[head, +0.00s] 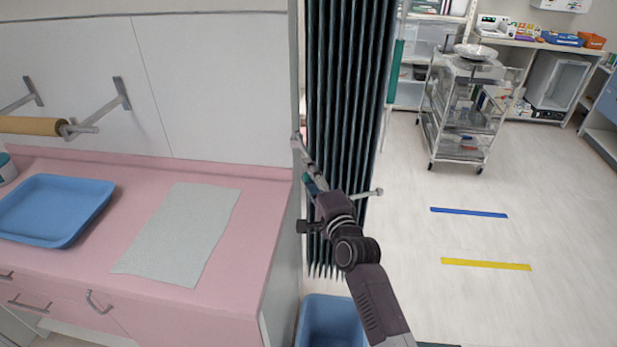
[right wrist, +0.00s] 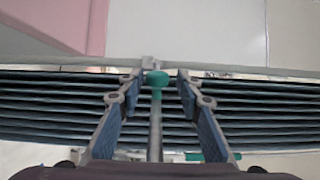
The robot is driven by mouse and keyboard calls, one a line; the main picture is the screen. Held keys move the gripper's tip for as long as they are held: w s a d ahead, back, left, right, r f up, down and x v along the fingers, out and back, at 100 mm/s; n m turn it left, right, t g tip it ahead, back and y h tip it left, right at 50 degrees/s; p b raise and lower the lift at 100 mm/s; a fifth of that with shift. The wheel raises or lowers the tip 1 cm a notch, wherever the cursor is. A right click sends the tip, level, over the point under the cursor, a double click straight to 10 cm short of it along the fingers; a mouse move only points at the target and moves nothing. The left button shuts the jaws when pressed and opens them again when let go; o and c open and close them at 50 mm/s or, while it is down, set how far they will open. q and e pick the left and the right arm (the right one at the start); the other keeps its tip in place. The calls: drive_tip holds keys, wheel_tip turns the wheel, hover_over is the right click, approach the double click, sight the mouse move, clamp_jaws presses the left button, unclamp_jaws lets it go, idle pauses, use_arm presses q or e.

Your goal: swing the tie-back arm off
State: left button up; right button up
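The dark green pleated curtain (head: 345,90) hangs gathered at the end of the wall. The tie-back arm, a thin metal rod (head: 371,193), crosses its front, its knobbed end showing right of my gripper. My right gripper (right wrist: 157,90) is open, one finger on each side of the rod, with gaps to both. In the head view this gripper (head: 308,170) hides part of the rod. My left gripper is out of view.
A pink counter (head: 140,225) with a blue tray (head: 50,208) and a grey-white sheet (head: 185,230) lies left. A blue bin (head: 330,322) stands below the curtain. A wire cart (head: 465,110) stands at the back right.

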drive_tip(key=shift+s+f, duration=0.1)
drive_tip(key=shift+s, duration=0.15)
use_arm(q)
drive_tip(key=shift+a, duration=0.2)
use_arm(e)
drive_tip(key=v, duration=1.1)
drive_tip(key=shift+s+d, duration=0.15)
drive_tip(key=shift+s, duration=0.2)
